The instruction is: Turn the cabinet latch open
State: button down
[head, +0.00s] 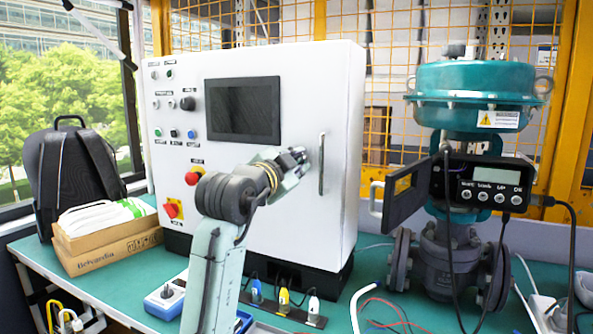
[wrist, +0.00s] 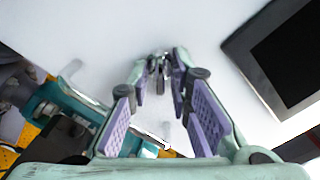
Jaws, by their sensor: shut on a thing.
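The white cabinet (head: 285,210) stands on the bench, its door facing me. My gripper (head: 297,158) reaches to the door just left of the vertical bar handle (head: 321,165), apart from it. In the wrist view my gripper (wrist: 162,68) has its fingertips close together at the white door, shut on a small dark metallic piece (wrist: 160,66), which appears to be the latch. The fingers cover most of it, so its angle cannot be told. In the head view the latch is hidden behind my gripper.
A dark screen (head: 242,110) and several buttons are left of my gripper on the door. Right stands a teal valve (head: 475,85) with a positioner box (head: 485,188), its dark cover (head: 403,197) sticking out towards the cabinet. Plugs and cables lie in front.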

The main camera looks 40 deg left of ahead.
jog(key=shift+m+b, duration=1.3)
jog(key=shift+m, duration=2.9)
jog(key=shift+r, duration=0.1)
jog(key=c, duration=1.7)
grip_release()
jog(key=shift+w, duration=0.1)
jog(key=v, duration=1.2)
jog(key=shift+d, duration=0.1)
